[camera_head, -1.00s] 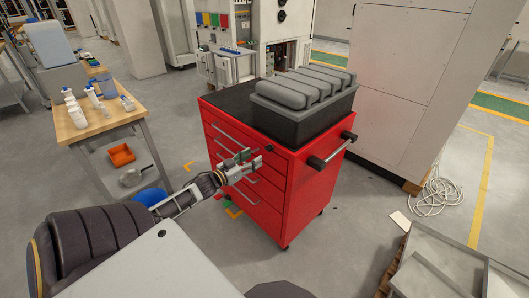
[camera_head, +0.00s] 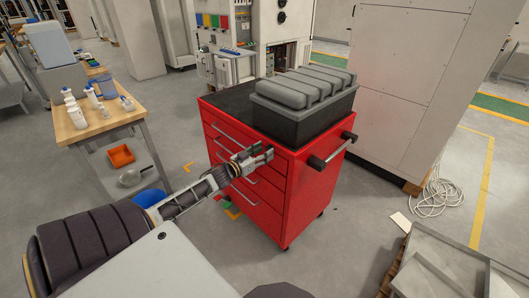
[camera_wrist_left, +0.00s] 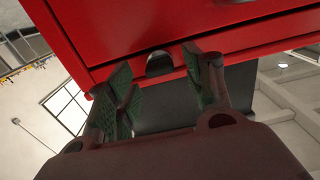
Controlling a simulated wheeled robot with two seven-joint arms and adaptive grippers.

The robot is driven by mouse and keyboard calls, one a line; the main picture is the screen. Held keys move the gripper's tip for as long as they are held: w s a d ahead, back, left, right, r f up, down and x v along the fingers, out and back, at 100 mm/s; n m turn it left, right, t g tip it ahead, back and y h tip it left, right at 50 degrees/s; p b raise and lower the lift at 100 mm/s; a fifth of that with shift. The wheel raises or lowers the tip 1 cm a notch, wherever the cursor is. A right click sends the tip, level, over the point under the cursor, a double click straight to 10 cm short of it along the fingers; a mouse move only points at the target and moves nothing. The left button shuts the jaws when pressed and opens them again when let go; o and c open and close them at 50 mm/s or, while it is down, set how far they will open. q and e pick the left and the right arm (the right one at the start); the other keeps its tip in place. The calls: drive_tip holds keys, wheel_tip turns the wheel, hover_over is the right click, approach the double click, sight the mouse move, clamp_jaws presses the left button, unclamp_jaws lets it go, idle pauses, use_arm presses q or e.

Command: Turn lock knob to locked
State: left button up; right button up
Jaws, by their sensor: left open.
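The lock knob (camera_wrist_left: 160,63) is a small dark rounded piece on the red face of the tool cabinet (camera_head: 310,190). In the left wrist view it sits between the two green-padded fingers of my left gripper (camera_wrist_left: 158,78), with gaps on both sides. In the head view my left gripper (camera_head: 262,154) is at the upper front of the cabinet, near its corner, and hides the knob. The gripper is open, with nothing held. Whether the knob is at locked cannot be told. My right gripper is not in view.
A black case with grey ribbed top (camera_head: 305,95) stands on the cabinet. A black side handle (camera_head: 332,152) juts out at the right. Drawer handles (camera_head: 240,201) run down the front. A wooden table (camera_head: 98,118) with bottles stands left. Coiled cable (camera_head: 438,192) lies on the floor right.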

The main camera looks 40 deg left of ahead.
use_arm(q)
drive_tip(key=shift+w, duration=0.5)
drive_tip(key=c, duration=1)
